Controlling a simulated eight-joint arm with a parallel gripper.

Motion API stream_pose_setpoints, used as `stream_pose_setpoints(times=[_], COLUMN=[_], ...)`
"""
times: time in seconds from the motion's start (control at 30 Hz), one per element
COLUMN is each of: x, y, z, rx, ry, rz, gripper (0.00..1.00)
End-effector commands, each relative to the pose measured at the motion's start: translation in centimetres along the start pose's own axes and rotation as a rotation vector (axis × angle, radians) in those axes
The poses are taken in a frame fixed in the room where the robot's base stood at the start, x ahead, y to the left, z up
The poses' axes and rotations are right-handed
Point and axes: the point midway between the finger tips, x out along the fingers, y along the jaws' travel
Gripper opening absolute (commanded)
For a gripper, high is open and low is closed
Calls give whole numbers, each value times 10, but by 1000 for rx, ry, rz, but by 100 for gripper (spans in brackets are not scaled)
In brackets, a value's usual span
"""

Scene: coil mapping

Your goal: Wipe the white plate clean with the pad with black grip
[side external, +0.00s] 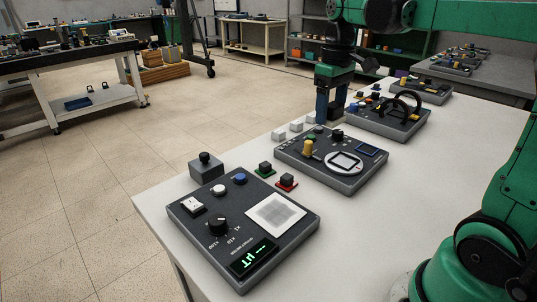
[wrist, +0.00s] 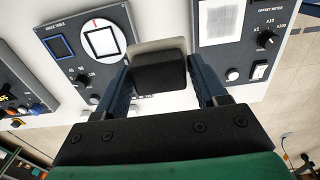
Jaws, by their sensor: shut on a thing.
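The white plate (side external: 275,219) is a square set in the top of the near grey instrument box. A grey smudged patch covers much of it. My gripper (wrist: 160,76) is shut on the pad with black grip (wrist: 158,66). The black grip sits between the blue fingers and a pale pad edge shows beyond it. In the side view my gripper (side external: 331,112) points down behind the second box, away from the plate. The held pad is hard to make out there.
Red (side external: 287,182) and green (side external: 265,169) blocks with black tops stand between the boxes. A grey block with a black knob (side external: 205,164) stands behind the near box. White cubes (side external: 296,127) lie near my gripper. The near box has raised knobs (side external: 219,225).

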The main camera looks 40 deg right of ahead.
Motion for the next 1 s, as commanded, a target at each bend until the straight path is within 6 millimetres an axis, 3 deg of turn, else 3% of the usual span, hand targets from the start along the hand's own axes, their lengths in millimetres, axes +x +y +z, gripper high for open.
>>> stream_pose_setpoints(times=[0.03,0.13,0.3,0.6,0.7,1.0], x=[0,0,10,69,81,98], y=[0,0,-13,-94,-110,-118], z=[0,0,-3,0,6,10], rx=[0,0,-6,-9,-6,0], ry=[0,0,0,0,0,0], rz=[0,0,0,0,0,0], gripper=[50,23,22,22,22,22])
